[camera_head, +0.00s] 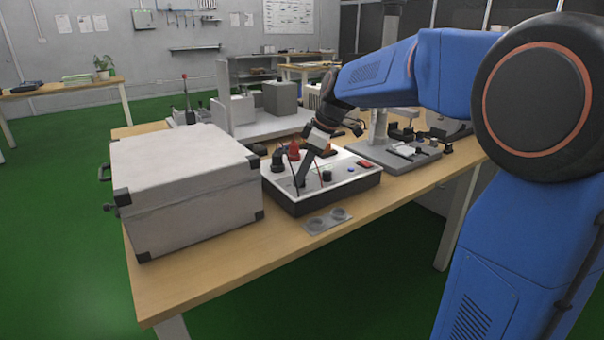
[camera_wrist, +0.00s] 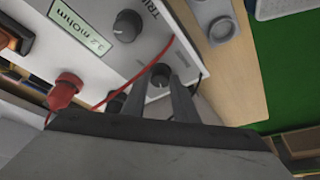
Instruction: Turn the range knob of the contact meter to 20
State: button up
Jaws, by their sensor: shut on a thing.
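The contact meter (camera_head: 345,186) is a white-topped box with a dark lower body on the wooden table. A dark knob (camera_wrist: 127,27) sits by the lettering "TRI…". A second dark knob (camera_wrist: 160,75) lies between my fingertips, its lettering and pointer too small to read. My gripper (camera_wrist: 160,82) is shut on this second knob. In the head view my gripper (camera_head: 299,181) reaches down onto the panel's left part.
A red plug (camera_wrist: 66,90) and a thin red lead cross the panel close to my fingers. A large grey case (camera_head: 185,185) stands left of the meter. A plate with two round cups (camera_head: 328,220) lies in front. Other fixtures (camera_head: 400,152) stand behind right.

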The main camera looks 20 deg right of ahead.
dwell(0.3)
jog(key=o, duration=1)
jog(key=shift+d, duration=0.1)
jog(key=v, duration=1.7)
jog(key=shift+w+r, duration=0.1)
jog(key=shift+r, duration=0.05)
